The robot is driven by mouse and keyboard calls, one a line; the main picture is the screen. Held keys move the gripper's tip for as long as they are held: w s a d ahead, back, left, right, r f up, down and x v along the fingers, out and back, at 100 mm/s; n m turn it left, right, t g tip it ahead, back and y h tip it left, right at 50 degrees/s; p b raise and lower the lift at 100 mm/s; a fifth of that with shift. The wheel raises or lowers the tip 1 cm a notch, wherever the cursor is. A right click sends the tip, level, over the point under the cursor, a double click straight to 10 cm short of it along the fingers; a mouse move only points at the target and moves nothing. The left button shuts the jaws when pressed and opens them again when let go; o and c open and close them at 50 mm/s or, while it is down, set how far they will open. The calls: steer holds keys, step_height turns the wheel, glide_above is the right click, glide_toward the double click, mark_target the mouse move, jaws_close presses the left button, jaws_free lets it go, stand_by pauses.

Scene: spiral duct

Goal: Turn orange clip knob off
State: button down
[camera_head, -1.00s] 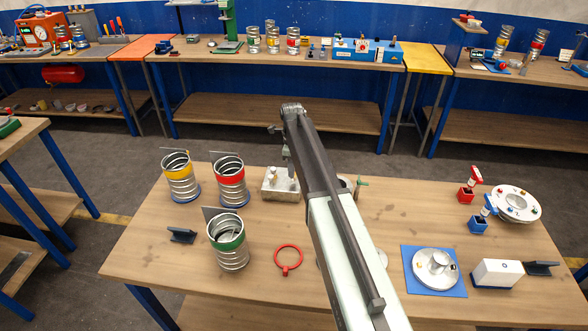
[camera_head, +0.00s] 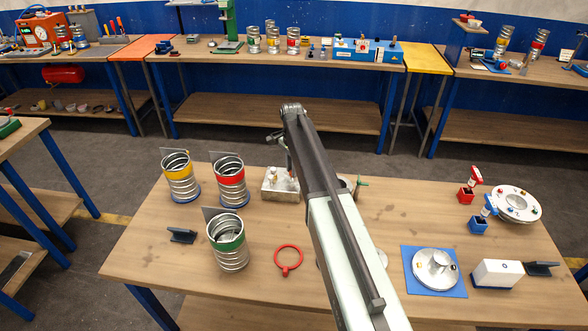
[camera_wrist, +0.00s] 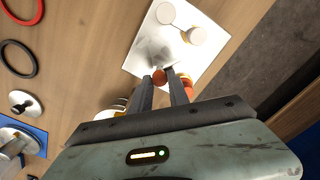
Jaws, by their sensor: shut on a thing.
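A pale metal block (camera_head: 280,194) stands near the back of the near table, and my gripper is over it. In the wrist view its top is a light plate (camera_wrist: 208,52) with round fittings, one with an orange-yellow part. My gripper (camera_wrist: 164,73) points at the lower edge of this plate. Its two dark fingers are close together, shut on a small orange-red knob (camera_wrist: 159,77) at the tips. More orange shows beside the right finger. The fingers partly hide the knob, so its turn position cannot be told. In the head view the knob is too small to make out.
Spiral duct pieces with yellow (camera_head: 178,174), red (camera_head: 229,174) and green (camera_head: 227,243) bands stand left of my arm. A red ring (camera_head: 288,259) lies in front. A silver disc on a blue plate (camera_head: 447,288) and a white block (camera_head: 497,273) are right.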

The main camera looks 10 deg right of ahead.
steer(key=n, duration=0.5)
steer(key=shift+s+a+n, duration=0.15)
steer(key=shift+a+n, duration=0.05)
steer(key=shift+n, duration=0.2)
steer(key=n, duration=1.2)
steer(key=shift+n, duration=0.3)
steer(key=n, duration=0.5)
steer(key=shift+d, duration=0.1)
steer(key=shift+n, duration=0.4)
steer(key=c, duration=1.3)
jaws_free()
steer(key=shift+o, duration=0.2)
